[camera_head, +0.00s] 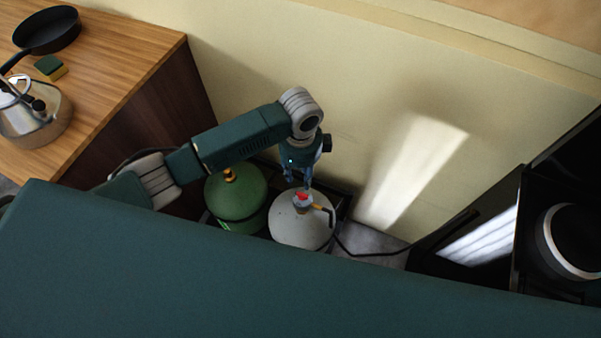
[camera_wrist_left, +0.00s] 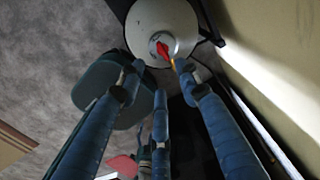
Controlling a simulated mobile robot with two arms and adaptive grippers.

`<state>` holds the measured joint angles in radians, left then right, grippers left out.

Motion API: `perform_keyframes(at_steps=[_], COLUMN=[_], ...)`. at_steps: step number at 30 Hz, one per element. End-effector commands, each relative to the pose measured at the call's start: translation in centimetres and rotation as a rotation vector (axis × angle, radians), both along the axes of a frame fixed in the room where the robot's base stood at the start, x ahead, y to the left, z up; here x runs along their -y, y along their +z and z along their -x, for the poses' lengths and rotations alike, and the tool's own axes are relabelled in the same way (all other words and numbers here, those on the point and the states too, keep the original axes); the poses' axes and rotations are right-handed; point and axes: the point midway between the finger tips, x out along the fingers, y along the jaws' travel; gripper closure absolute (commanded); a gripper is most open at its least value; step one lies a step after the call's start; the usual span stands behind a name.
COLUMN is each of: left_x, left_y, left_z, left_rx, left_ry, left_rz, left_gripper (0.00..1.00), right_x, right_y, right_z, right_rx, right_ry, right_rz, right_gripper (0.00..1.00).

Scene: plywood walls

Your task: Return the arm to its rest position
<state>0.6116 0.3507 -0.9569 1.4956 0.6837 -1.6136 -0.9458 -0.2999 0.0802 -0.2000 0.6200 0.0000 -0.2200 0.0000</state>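My left arm comes in from the left in the head view and bends down at the wall. My left gripper (camera_head: 306,182) points down just above the red valve knob (camera_head: 302,196) of the white gas cylinder (camera_head: 296,230). In the left wrist view the blue fingers of the gripper (camera_wrist_left: 160,75) are spread apart with nothing between them. The red knob (camera_wrist_left: 163,50) and the white cylinder (camera_wrist_left: 150,22) show beyond the fingertips. I cannot tell whether a fingertip touches the valve. My right gripper is not in view.
A green gas cylinder (camera_head: 232,205) stands left of the white one, under my forearm. A black hose (camera_head: 370,254) runs right. The wooden counter (camera_head: 110,60) at left holds a kettle (camera_head: 35,118), a pan (camera_head: 47,30) and a sponge (camera_head: 50,68). The wall (camera_head: 370,90) is close behind.

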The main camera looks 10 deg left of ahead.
Motion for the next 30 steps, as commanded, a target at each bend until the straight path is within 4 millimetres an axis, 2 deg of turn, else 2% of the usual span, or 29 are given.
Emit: perform_keyframes(at_steps=[16, 19, 23, 27, 30], left_x=[0.0, 0.5, 3.0, 5.7, 5.5], left_y=[0.1, 0.0, -0.4, 0.2, 1.2], left_z=[0.0, 0.5, 3.2, 7.2, 9.6], left_rx=[0.0, 0.0, 0.006, 0.026, 0.043], left_ry=[0.0, 0.013, 0.099, 0.341, 0.581], left_rz=[0.0, 0.013, 0.086, 0.214, 0.288], left_gripper=[0.66, 0.66, 0.66, 0.66, 0.66], right_x=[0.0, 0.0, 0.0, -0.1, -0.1], right_y=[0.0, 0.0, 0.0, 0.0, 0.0], right_z=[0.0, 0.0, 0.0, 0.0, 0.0], right_rx=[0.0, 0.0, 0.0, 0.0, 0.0], right_ry=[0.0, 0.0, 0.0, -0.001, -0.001], right_rz=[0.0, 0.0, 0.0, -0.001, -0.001], right_gripper=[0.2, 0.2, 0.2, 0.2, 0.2])
